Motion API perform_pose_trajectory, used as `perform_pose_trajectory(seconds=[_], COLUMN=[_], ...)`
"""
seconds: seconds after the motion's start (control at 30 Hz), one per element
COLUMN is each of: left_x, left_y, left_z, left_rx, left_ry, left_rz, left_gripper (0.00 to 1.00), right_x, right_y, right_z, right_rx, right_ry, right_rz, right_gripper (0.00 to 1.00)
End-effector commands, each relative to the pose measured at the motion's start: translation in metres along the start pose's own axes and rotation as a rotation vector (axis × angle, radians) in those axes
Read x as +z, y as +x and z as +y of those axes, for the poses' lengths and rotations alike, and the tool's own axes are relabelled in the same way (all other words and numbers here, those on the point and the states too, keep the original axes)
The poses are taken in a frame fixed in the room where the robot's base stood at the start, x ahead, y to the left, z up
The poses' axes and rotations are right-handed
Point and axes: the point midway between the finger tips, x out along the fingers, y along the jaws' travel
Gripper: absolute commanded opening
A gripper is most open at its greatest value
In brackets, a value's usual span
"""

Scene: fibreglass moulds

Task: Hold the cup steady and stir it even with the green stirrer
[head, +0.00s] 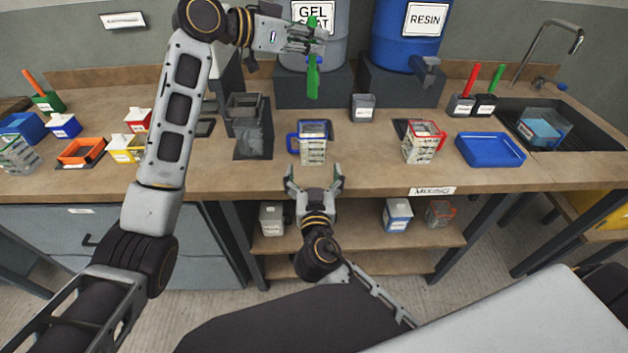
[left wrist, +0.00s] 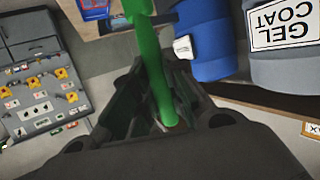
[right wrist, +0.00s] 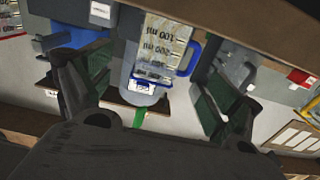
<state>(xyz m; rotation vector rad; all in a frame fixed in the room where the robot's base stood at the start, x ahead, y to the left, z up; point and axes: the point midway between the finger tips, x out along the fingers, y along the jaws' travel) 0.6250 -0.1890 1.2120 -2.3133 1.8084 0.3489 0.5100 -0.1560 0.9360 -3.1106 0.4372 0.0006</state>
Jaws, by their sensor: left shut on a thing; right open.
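The clear measuring cup with a blue handle (head: 313,152) stands upright on the bench near the front edge. It also shows in the right wrist view (right wrist: 168,45), with its "100 ml" scale. My right gripper (head: 314,178) is open just in front of the cup, its fingers apart to either side with no visible contact. My left gripper (head: 308,38) is shut on the green stirrer (head: 313,80) and holds it roughly upright, high above and behind the cup. The stirrer crosses the left wrist view (left wrist: 150,60). The cup's contents cannot be made out.
A red-handled cup (head: 421,142) and a blue tray (head: 489,150) stand to the right, before the sink (head: 590,130). A dark grey container (head: 252,138) stands left of the cup. Gel coat (head: 335,55) and resin (head: 395,50) drums stand behind. A shelf (head: 350,236) lies below the bench.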

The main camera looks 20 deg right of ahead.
Motion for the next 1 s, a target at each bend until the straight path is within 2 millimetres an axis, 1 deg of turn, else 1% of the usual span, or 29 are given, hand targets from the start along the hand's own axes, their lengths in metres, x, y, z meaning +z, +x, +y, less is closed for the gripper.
perform_pose_trajectory(seconds=[0.2, 0.7, 0.9, 1.0], left_x=[0.000, 0.000, 0.000, 0.000], left_y=[0.000, 0.000, 0.000, 0.000], left_z=[0.000, 0.000, 0.000, 0.000], left_rx=[0.000, 0.000, 0.000, 0.000], left_ry=[0.000, 0.000, 0.000, 0.000], left_rz=[0.000, 0.000, 0.000, 0.000], left_gripper=[0.00, 0.00, 0.00, 0.00], right_x=[-0.001, -0.001, -0.001, 0.000], right_y=[0.021, 0.067, 0.080, 0.083], right_z=[0.000, 0.000, 0.000, 0.000], right_rx=[0.001, 0.001, 0.000, 0.001], right_ry=[-0.002, -0.002, -0.001, -0.001], right_rz=[0.002, 0.002, 0.001, 0.001], right_gripper=[0.91, 0.91, 0.91, 0.91])
